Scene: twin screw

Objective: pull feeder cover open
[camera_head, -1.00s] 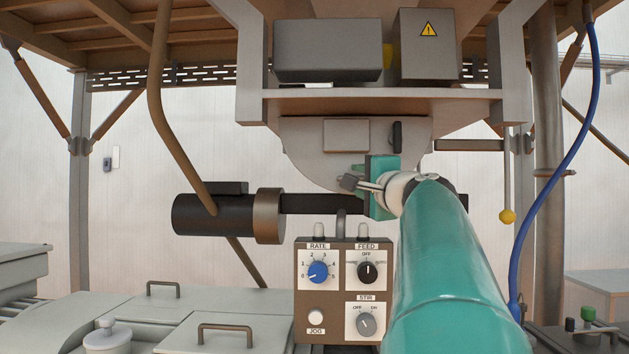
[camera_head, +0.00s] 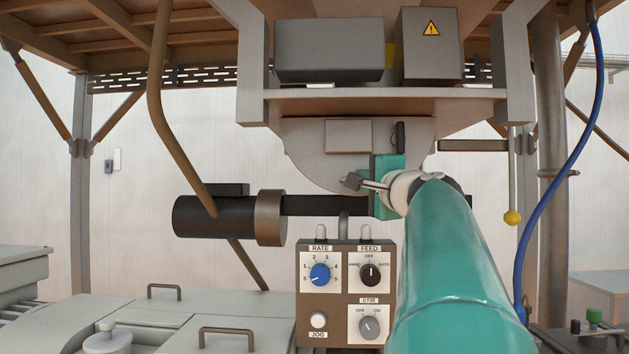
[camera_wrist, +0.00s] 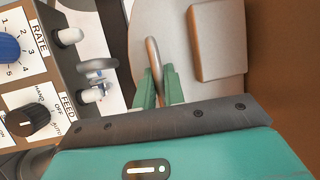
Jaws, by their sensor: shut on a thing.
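The feeder cover (camera_head: 310,150) is a grey rounded plate under the hopper frame, with a rectangular block on its front; it also shows in the wrist view (camera_wrist: 180,15). A dark upright handle (camera_head: 399,136) stands near its right side. In the wrist view the handle looks like a slim metal loop (camera_wrist: 153,58). The green fingers of my gripper (camera_wrist: 160,92) are on both sides of its lower part, shut on it. In the head view my teal gripper body (camera_head: 390,185) is just below the handle, and the fingertips are hard to make out.
A control box (camera_head: 345,295) with RATE, FEED and STIR knobs is just below and left of my gripper. A black motor cylinder (camera_head: 215,215) lies at left. A blue hose (camera_head: 573,170) and a yellow ball pull (camera_head: 512,218) hang at right.

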